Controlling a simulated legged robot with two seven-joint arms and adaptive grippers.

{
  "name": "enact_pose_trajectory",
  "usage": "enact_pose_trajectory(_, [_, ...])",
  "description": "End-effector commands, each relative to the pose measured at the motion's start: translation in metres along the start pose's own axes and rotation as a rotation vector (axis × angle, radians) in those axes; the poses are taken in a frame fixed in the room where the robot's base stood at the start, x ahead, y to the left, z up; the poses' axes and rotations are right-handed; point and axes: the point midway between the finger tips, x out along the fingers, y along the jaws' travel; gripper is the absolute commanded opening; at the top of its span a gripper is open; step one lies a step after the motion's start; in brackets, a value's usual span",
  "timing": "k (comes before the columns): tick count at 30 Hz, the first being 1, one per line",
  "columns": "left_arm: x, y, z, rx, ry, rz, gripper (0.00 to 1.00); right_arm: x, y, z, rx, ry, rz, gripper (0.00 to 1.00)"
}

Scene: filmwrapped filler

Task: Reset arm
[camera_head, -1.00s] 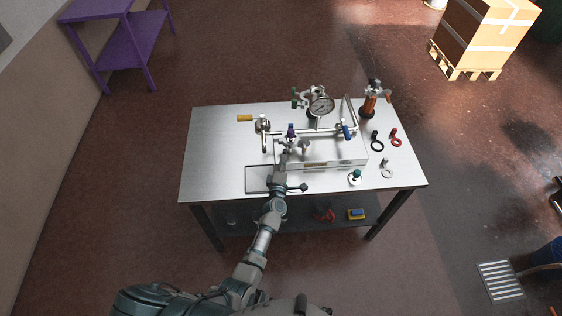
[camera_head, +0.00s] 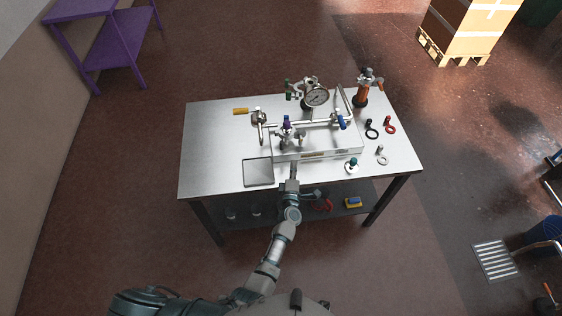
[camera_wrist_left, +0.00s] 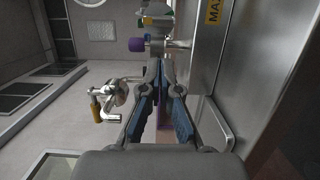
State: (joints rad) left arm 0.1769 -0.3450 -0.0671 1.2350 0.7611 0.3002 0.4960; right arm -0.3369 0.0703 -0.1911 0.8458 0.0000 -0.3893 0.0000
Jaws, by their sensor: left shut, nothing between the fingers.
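My left arm reaches up from the bottom of the head view, and my left gripper (camera_head: 294,170) is at the front edge of the metal table (camera_head: 215,150). In the left wrist view its blue-padded fingers (camera_wrist_left: 163,105) are shut with nothing between them. In front of it stands the pipe rig (camera_head: 312,155) with valves and a pressure gauge (camera_head: 316,97). A purple-knobbed valve (camera_head: 287,128) is just beyond the gripper, and its purple knob (camera_wrist_left: 136,45) shows in the left wrist view. My right gripper is not in view.
A flat grey plate (camera_head: 258,172) lies left of the gripper. Rings (camera_head: 389,126) and small fittings lie on the right. A shelf under the table holds a yellow-blue item (camera_head: 352,202). Floor in front is clear.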

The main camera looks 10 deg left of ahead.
Motion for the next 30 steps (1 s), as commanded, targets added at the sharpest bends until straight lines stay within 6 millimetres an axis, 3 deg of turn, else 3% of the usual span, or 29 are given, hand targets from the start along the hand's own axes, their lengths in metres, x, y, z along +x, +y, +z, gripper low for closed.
enact_pose_trajectory(5, [-0.004, 0.000, 0.007, -0.004, 0.000, 0.000, 0.00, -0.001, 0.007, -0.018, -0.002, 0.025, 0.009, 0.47])
enact_pose_trajectory(13, [-0.006, -0.002, 0.000, 0.015, -0.017, -0.005, 0.00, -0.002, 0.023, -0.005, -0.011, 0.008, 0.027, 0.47])
enact_pose_trajectory(17, [-0.025, -0.010, -0.006, 0.168, -0.141, -0.034, 0.00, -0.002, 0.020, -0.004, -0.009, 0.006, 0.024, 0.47])
enact_pose_trajectory(20, [-0.061, -0.024, -0.013, 0.398, -0.315, -0.095, 0.00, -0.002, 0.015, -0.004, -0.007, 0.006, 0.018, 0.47])
enact_pose_trajectory(23, [-0.114, -0.044, -0.029, 0.675, -0.514, -0.198, 0.00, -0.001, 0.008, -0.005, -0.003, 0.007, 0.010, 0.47])
enact_pose_trajectory(27, [-0.193, -0.066, -0.063, 1.000, -0.749, -0.369, 0.00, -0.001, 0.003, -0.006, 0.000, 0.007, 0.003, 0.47])
enact_pose_trajectory(30, [-0.236, -0.070, -0.088, 1.151, -0.862, -0.473, 0.00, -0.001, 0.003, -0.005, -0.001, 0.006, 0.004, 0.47])
